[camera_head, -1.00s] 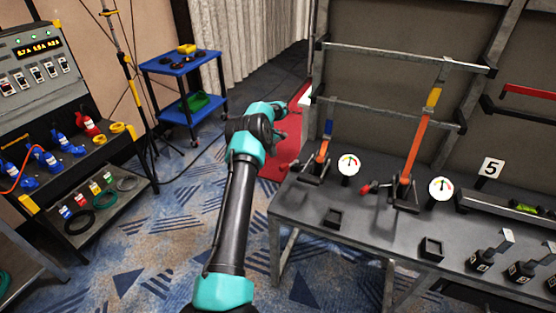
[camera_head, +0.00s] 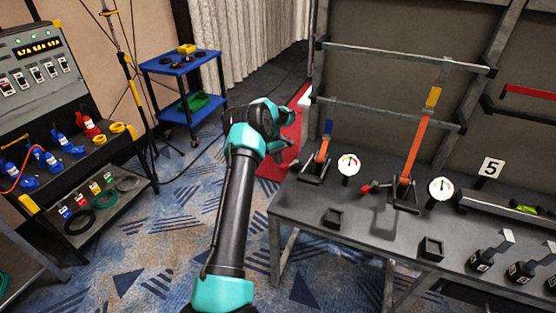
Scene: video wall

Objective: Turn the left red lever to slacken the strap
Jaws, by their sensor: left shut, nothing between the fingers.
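The left strap ratchet (camera_head: 315,169) stands at the table's left end. Its short orange strap (camera_head: 322,150) runs up to a blue piece. Its red lever end is hard to make out against the red carpet behind. My left gripper (camera_head: 285,149) is at the end of the teal and black arm, just left of this ratchet. Its fingers look shut and empty, and I cannot tell whether they touch the lever. The right ratchet (camera_head: 403,194) has a red lever knob (camera_head: 366,188) and a longer orange strap (camera_head: 417,143). My right gripper is out of view.
Two round gauges (camera_head: 348,164) (camera_head: 440,189) stand beside the ratchets on the dark table (camera_head: 350,235). Metal rails (camera_head: 400,57) cross behind. A blue cart (camera_head: 182,62) stands behind left, and a console with plugs (camera_head: 38,75) stands far left.

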